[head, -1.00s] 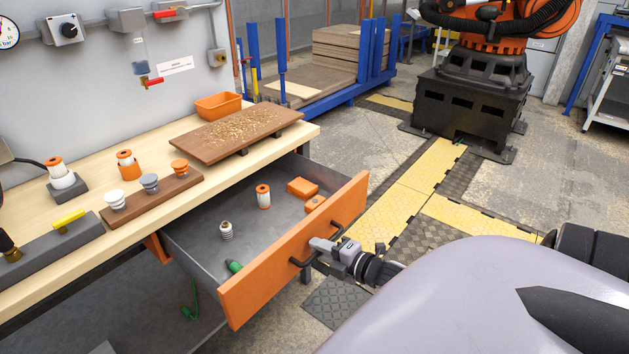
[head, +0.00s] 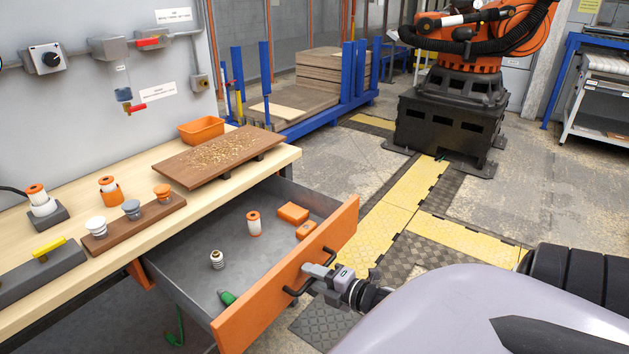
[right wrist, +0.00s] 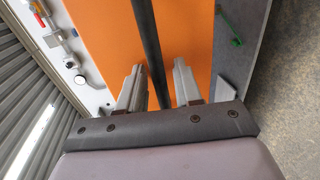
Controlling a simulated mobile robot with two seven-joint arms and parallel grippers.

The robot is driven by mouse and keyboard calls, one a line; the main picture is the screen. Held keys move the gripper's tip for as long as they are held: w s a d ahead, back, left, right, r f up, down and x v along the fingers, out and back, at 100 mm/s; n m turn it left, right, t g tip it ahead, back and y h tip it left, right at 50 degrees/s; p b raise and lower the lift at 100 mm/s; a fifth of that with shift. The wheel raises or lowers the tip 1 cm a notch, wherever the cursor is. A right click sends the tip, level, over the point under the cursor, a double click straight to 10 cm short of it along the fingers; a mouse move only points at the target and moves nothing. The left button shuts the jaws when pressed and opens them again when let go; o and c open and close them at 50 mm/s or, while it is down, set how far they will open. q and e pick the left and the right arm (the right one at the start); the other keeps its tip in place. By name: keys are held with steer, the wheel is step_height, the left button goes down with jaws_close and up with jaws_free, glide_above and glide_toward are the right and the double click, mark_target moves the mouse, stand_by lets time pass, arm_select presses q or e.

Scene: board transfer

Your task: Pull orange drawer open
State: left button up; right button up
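The orange drawer (head: 250,318) stands well out from under the workbench, its grey interior in view. Its front fills the middle of the right wrist view (right wrist: 105,60). The drawer's dark bar handle (head: 292,292) sits on the front; it also shows in the right wrist view (right wrist: 147,35). My right gripper (head: 311,270) is at the handle. In the right wrist view its two fingers (right wrist: 158,75) are apart, one on each side of the bar, with a gap on the right. My left gripper is not in view.
The drawer holds a green-handled tool (head: 226,297), an orange-and-white spool (head: 254,224), a small coil piece (head: 216,260) and orange blocks (head: 293,212). The workbench (head: 120,173) carries boards and fittings. Floor beyond the drawer is clear up to an orange robot's black base (head: 450,125).

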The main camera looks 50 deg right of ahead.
steer(key=v, duration=0.7)
steer(key=shift+p, duration=0.3)
steer(key=shift+a, duration=0.1)
stand_by(0.5)
